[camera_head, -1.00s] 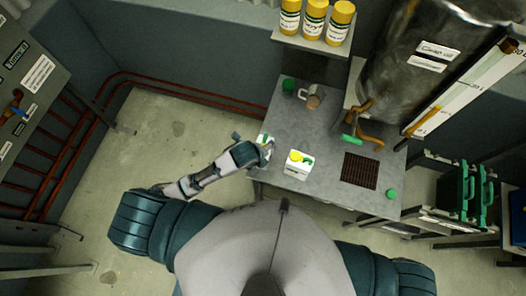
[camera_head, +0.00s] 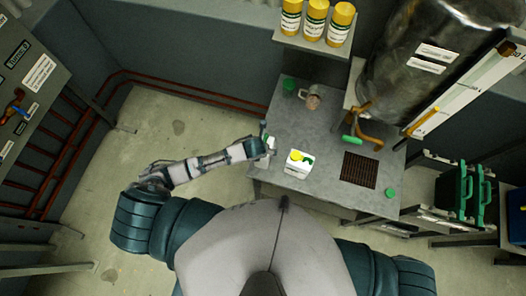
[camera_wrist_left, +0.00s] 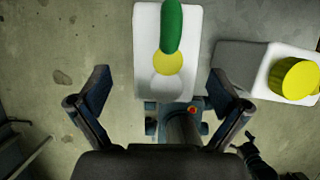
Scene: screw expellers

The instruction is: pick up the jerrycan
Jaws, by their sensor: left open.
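The white jerrycan (camera_head: 292,168) with a yellow cap and a green part on top stands on the grey bench near its front edge. A white body with a yellow cap, apparently this can, is partly cut off at the right of the left wrist view (camera_wrist_left: 277,88). My left gripper (camera_head: 266,149) is at the bench's left edge, left of the can and apart from it. In the wrist view its two fingers (camera_wrist_left: 160,92) are spread and empty. A white object (camera_wrist_left: 145,50) with a green bar and a yellow disc lies ahead between them. My right gripper is out of view.
The bench (camera_head: 325,140) also holds a green item (camera_head: 289,86), a mug (camera_head: 313,101) and a dark grate (camera_head: 359,170). Yellow containers (camera_head: 316,18) stand on a shelf behind. A large metal tank (camera_head: 415,60) overhangs the right side. Open floor (camera_head: 180,125) lies left.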

